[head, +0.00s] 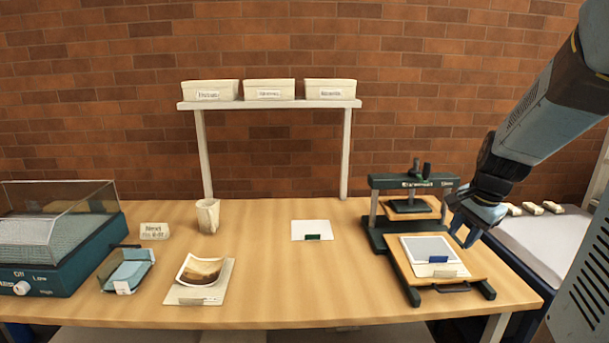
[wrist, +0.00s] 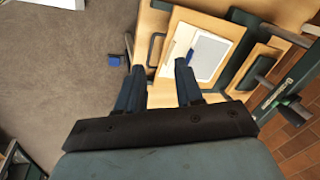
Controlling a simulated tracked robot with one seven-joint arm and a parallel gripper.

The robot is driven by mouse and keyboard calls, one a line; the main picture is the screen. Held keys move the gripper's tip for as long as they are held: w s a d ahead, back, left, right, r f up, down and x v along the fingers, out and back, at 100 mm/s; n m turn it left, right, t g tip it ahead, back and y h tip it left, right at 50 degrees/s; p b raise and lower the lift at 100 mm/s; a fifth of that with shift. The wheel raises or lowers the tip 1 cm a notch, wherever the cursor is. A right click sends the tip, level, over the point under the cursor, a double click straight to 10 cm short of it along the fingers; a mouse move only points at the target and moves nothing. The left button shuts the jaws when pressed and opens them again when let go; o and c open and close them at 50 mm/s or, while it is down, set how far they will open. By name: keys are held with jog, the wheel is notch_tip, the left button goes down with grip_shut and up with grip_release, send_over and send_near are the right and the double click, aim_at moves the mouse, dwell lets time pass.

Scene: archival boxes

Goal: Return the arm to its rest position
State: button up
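My gripper (head: 468,229) is in the air at the right side of the table, beside the press. In the wrist view my gripper (wrist: 157,75) has its two fingers apart, with nothing between them. My arm comes down from the upper right of the head view. The dark green press (head: 376,222) stands at the right end of the table. On its wooden board (head: 472,262) lies a white sheet with a grey panel (head: 428,249) and a blue clip (head: 438,259). The press and its board also show in the wrist view (wrist: 222,28).
A shelf (head: 270,104) with three labelled boxes stands at the back. A clear-lidded device (head: 35,285), a teal tray (head: 128,270), a cup (head: 207,216) and a curled photo (head: 200,270) are on the left. The table's middle front is clear. A pale-topped surface (head: 545,240) lies right of the table.

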jog(key=s+a+r+n+t, duration=0.1)
jog(key=s+a+r+n, duration=0.4)
jog(key=s, duration=0.3)
jog(key=s+a+r+n+t, duration=0.1)
jog(key=s+a+r+n, duration=0.4)
jog(key=s+a+n, duration=0.2)
jog(key=shift+s+a+r+n+h, duration=0.15)
jog(key=shift+s+a+n+h, duration=0.15)
jog(key=shift+s+a, duration=0.35)
